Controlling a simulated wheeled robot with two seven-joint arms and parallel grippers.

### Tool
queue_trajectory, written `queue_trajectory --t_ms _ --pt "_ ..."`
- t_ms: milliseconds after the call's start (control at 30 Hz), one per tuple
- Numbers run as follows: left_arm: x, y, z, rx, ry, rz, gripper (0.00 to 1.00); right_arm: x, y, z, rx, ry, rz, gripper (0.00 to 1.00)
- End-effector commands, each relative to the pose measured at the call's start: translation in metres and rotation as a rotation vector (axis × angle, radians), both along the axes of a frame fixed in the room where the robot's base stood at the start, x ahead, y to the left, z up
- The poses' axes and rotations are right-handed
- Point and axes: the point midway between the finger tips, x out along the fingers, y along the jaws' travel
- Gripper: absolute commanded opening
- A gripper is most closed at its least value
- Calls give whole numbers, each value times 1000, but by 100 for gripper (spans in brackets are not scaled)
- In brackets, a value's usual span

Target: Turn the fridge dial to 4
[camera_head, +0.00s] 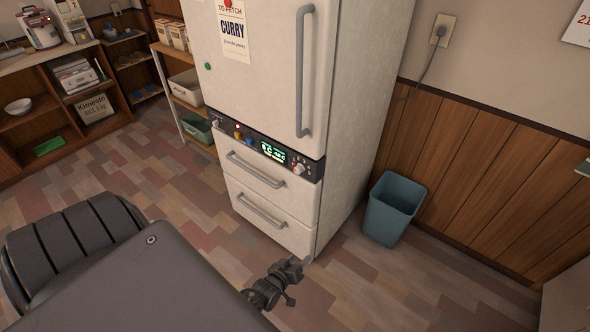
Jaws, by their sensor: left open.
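The white fridge (248,120) stands in the middle of the head view with a dark control panel (247,142) between its upper door and its drawers. A pale round dial (298,169) sits at the panel's right end, right of a lit green display (272,153). The dial's marks are too small to read. My left gripper (298,264) is at the bottom centre, below the dial in the picture, apart from it and empty. It is open. My right gripper is not in view.
A blue-grey bin (393,210) stands on the floor right of the fridge by the wood-panelled wall. Shelves (181,95) and a counter stand to the left. A grey handle (303,70) sticks out from the upper door. The floor before the fridge is clear.

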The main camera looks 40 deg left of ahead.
Motion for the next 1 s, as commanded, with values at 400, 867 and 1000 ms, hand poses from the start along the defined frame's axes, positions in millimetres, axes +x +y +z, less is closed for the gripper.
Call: queue_trajectory --t_ms 400,867,1000 --pt "57 102 183 -206 -716 249 52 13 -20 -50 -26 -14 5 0" --pt "103 118 200 -207 -721 248 52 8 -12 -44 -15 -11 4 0" --pt "127 126 205 -208 -720 247 52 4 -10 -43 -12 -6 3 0"
